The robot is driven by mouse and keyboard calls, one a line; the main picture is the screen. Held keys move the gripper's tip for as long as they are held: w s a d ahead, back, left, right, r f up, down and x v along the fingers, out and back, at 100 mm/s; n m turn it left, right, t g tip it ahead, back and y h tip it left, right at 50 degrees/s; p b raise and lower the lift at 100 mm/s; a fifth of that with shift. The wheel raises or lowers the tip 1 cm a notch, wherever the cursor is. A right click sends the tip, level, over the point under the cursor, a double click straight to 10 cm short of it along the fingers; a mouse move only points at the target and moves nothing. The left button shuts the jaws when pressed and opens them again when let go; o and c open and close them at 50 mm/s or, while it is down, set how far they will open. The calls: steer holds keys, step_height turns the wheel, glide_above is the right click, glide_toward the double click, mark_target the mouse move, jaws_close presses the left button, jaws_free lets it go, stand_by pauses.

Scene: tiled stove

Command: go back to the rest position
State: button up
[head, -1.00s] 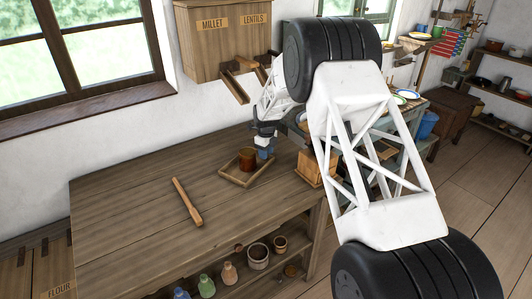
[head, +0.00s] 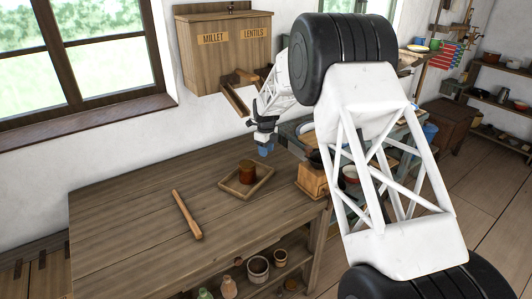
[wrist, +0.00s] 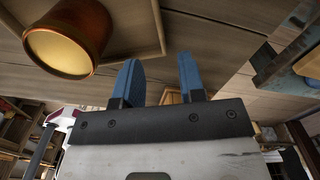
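My gripper (head: 265,150) hangs above the wooden table (head: 130,200), over the back right part near the small tray (head: 232,187). In the wrist view its two blue fingers (wrist: 162,80) stand apart with nothing between them. A brown cup (head: 247,171) stands upright in the tray, just left of and below the gripper. The cup (wrist: 62,45) also shows at the upper left of the wrist view, apart from the fingers.
A rolling pin (head: 187,214) lies on the table. A wooden box (head: 312,179) stands at the table's right end. The millet and lentils bin (head: 225,50) hangs on the wall behind, its chutes (head: 236,99) close to my arm. The table's left part is clear.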

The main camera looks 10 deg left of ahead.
steer(key=s+d+r+n, duration=0.7)
steer(key=s+d+r, duration=0.8)
steer(key=d+r, duration=0.3)
steer(key=s+d+r+n+t, duration=0.1)
steer(key=s+d+r+n, duration=0.3)
steer(key=s, duration=0.5)
steer(key=s+d+r+n+t, duration=0.15)
steer(key=s+d+r, duration=0.25)
steer(key=s+d, duration=0.4)
steer(key=s+d+f+n, duration=0.1)
steer(key=s+d+n, duration=0.1)
steer(key=s, duration=0.7)
steer(key=s+d+f+n, duration=0.1)
steer(key=s+d+n, duration=0.2)
steer(key=s, duration=0.7)
steer(key=s+d+f+n, duration=0.1)
steer(key=s+d+n, duration=0.2)
steer(key=s, duration=0.7)
steer(key=shift+f+n, duration=0.2)
steer(key=shift+n, duration=0.65)
